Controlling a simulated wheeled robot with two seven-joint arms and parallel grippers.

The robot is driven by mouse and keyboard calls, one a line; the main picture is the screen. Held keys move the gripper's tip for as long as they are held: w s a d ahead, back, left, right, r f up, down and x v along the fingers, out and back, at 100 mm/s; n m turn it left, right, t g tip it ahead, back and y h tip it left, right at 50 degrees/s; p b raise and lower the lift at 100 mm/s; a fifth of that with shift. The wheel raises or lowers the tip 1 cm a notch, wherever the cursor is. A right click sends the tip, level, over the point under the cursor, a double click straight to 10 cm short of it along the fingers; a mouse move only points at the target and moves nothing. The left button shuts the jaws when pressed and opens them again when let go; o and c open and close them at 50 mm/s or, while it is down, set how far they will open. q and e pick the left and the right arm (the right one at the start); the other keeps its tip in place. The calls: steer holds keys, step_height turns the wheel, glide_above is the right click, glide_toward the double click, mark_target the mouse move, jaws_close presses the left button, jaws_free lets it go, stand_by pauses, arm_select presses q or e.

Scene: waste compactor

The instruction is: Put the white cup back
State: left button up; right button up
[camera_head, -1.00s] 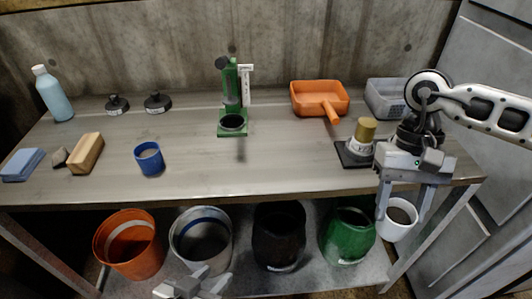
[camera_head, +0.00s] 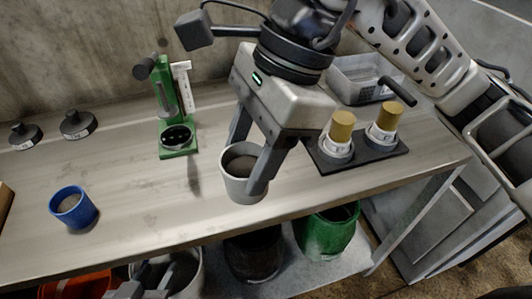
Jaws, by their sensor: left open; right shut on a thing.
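The white cup (camera_head: 243,187) holds brown material and is near upright, over the front middle of the bench. My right gripper (camera_head: 249,165) is shut on the white cup, one finger on each side of it. Whether the cup touches the bench top I cannot tell. My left gripper (camera_head: 150,279) is low at the bottom edge, in front of the bench, open and empty, partly cut off by the frame.
A blue cup (camera_head: 73,208) stands at the left on the bench (camera_head: 135,225). A green press (camera_head: 172,110) stands behind. A black tray (camera_head: 372,155) with two gold-topped cylinders and a grey bin (camera_head: 358,80) are at the right. Green (camera_head: 325,232) and black (camera_head: 252,256) buckets stand below.

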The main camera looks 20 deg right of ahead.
steer(key=shift+w+a+r+m+t, duration=0.1)
steer(key=shift+w+r+m+t, duration=0.2)
steer(key=shift+m, duration=0.4)
steer(key=w+d+f, duration=0.2)
steer(key=w+f, duration=0.1)
steer(key=w+d+f, duration=0.2)
steer(key=w+f, duration=0.1)
steer(key=w, duration=0.1)
steer(key=w+d+f, duration=0.3)
steer(key=w, duration=0.1)
steer(key=shift+d+f, duration=0.1)
steer(key=shift+f, duration=0.05)
step_height(320, 180, down, 3)
steer(key=shift+w+d+f+p, duration=0.1)
steer(key=shift+w+f+p, duration=0.05)
steer(key=shift+p, duration=0.15)
arm_select(q)
steer(key=shift+w+f, duration=0.1)
steer(key=shift+w, duration=0.1)
arm_select(e)
steer(key=shift+f, duration=0.1)
